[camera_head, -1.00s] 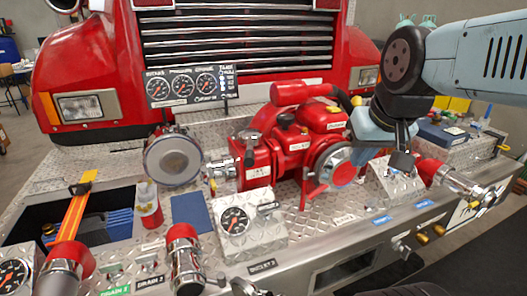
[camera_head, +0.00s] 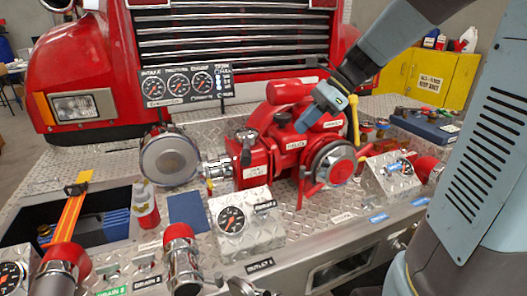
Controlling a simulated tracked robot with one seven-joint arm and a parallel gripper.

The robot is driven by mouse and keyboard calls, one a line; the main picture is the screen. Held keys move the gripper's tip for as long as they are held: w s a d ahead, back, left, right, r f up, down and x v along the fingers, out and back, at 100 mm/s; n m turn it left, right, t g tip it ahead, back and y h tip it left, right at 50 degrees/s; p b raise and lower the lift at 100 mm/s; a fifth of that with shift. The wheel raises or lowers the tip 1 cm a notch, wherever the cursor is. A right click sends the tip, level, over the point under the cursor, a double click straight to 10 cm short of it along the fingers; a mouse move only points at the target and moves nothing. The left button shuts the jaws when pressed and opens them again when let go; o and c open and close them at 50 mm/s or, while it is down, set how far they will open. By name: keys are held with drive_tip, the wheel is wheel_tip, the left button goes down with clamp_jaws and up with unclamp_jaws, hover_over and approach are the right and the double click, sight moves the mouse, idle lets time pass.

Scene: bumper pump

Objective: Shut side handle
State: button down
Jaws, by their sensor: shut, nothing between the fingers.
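The red pump (camera_head: 262,152) sits on the diamond-plate bumper in front of the truck grille. A round silver cap with red lugs (camera_head: 335,163) is on its right face. An upright yellow lever (camera_head: 354,118) stands at the pump's right side. A small dark lever (camera_head: 247,146) is on its left side. I cannot tell which of these is the side handle. My gripper (camera_head: 304,124) is over the pump's top, left of the yellow lever. It is shut and holds nothing. Whether it touches the pump is unclear.
A gauge box (camera_head: 240,224) stands in front of the pump, and another box (camera_head: 393,174) is at its right. Three gauges are on a black panel (camera_head: 187,85) behind. A round silver cap (camera_head: 170,160) is at left. My arm covers the right side.

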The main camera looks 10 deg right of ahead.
drive_tip(key=a+r+x, duration=0.1)
drive_tip(key=a+x, duration=0.1)
drive_tip(key=x, duration=1.1)
drive_tip(key=shift+w+r, duration=0.25)
drive_tip(key=shift+r, duration=0.15)
drive_tip(key=shift+a, duration=0.1)
drive_tip(key=shift+m, duration=0.3)
